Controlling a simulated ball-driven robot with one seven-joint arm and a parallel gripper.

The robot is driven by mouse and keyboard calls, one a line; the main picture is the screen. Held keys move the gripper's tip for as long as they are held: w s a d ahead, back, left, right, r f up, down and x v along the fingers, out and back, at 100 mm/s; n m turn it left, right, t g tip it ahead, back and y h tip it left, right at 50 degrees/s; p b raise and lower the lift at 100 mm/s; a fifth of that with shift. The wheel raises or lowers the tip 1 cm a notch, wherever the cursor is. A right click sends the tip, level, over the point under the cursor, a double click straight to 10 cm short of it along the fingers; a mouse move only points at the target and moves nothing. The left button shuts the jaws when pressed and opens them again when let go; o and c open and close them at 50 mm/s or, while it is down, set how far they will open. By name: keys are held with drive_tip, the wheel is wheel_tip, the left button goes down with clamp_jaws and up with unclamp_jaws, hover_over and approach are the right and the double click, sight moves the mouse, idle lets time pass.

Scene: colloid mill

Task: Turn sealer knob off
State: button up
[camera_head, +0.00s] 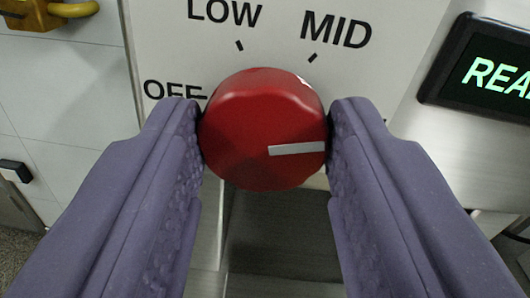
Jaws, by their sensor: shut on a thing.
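The red sealer knob (262,115) sits on a pale panel in the middle of the head camera view. Its white pointer line (297,149) points to the right and slightly up. The panel (265,52) carries the labels OFF at left, LOW at upper left and MID at upper right, with short black tick marks. The pointer is turned away from all three of these labels. My gripper (264,125) has purple fingers on the left and right sides of the knob, touching it. The left finger covers part of the OFF label's surroundings.
A dark display (490,72) with green letters beginning "REA" stands at the right on a metallic surface. A yellow handle-like part (72,9) is at the top left. A small black part (15,171) is at the left edge. A dark recess lies below the knob.

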drive_tip(key=n+b, duration=0.4)
drive_tip(key=shift+f+n, duration=0.2)
drive_tip(key=shift+n, duration=0.1)
drive_tip(key=n+b, duration=0.3)
drive_tip(key=shift+a+n, duration=0.1)
drive_tip(key=shift+n, duration=0.2)
drive_tip(key=n+b, duration=0.1)
drive_tip(key=n, duration=0.2)
drive_tip(key=shift+r+h, duration=0.15)
drive_tip(key=shift+h, duration=0.15)
drive_tip(key=n, duration=0.3)
drive_tip(key=shift+a+n+g, duration=0.1)
drive_tip(key=shift+n+g, duration=0.2)
drive_tip(key=shift+n, duration=0.1)
drive_tip(key=n+h, duration=0.1)
drive_tip(key=n, duration=0.7)
drive_tip(key=shift+n, duration=0.3)
drive_tip(key=n, duration=0.4)
drive_tip(key=shift+f, duration=0.25)
drive_tip(key=shift+n+t, duration=0.4)
drive_tip(key=shift+n, duration=1.3)
drive_tip(key=shift+f, duration=0.1)
